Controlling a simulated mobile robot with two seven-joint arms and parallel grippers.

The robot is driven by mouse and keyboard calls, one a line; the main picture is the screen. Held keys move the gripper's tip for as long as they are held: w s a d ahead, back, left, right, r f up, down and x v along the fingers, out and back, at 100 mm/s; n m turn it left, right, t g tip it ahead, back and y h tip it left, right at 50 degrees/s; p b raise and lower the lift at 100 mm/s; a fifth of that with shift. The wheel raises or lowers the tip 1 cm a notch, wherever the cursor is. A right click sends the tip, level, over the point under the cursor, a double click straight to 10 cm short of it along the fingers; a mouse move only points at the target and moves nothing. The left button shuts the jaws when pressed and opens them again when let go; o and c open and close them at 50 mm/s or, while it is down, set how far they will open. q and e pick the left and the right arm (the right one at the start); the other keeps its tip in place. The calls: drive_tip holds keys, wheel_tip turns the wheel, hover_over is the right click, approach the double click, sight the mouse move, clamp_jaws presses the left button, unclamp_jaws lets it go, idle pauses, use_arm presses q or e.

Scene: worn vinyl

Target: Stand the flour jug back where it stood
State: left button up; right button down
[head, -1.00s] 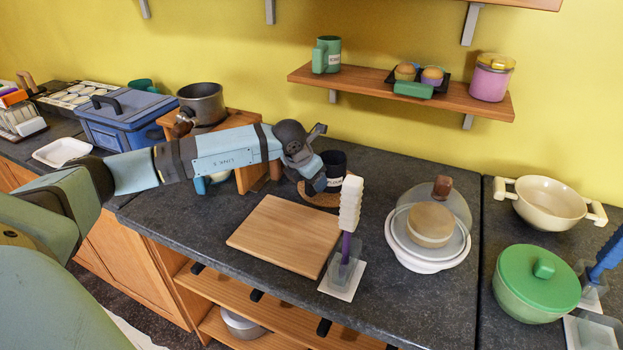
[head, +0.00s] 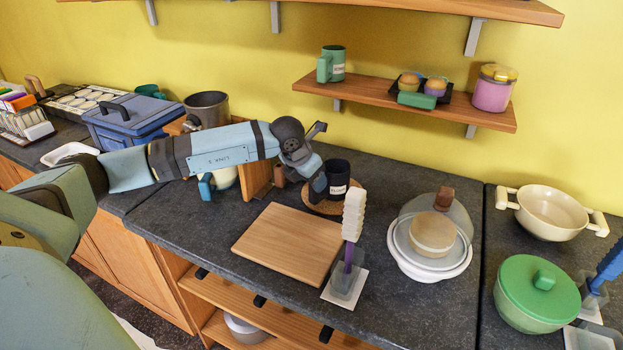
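A black jug (head: 338,170) with a white label stands upright on a round cork mat (head: 330,209) at the back of the counter. The label is too small to read surely, but this looks like the flour jug. A green mug (head: 331,64) with a pale label stands on the wall shelf. My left gripper (head: 317,189) points down just left of the black jug, in front of its left side. Its fingers are mostly hidden by the wrist, so I cannot tell whether they touch the jug. My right gripper is out of view.
A wooden board (head: 285,243) lies in front of the mat. A pale-headed brush in a clear holder (head: 346,283) stands by its right corner. A white pot with a clear lid (head: 432,262) is to the right. A wooden stand (head: 256,179) is behind my arm.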

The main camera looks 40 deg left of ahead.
use_arm(q)
drive_tip(key=shift+p+v, duration=0.6)
drive_tip(key=shift+v, duration=1.1)
drive_tip(key=b+v, duration=0.1)
drive_tip(key=v, duration=1.2)
drive_tip(key=shift+s+r, duration=0.2)
drive_tip(key=shift+r, duration=0.15)
drive_tip(key=shift+s, duration=0.1)
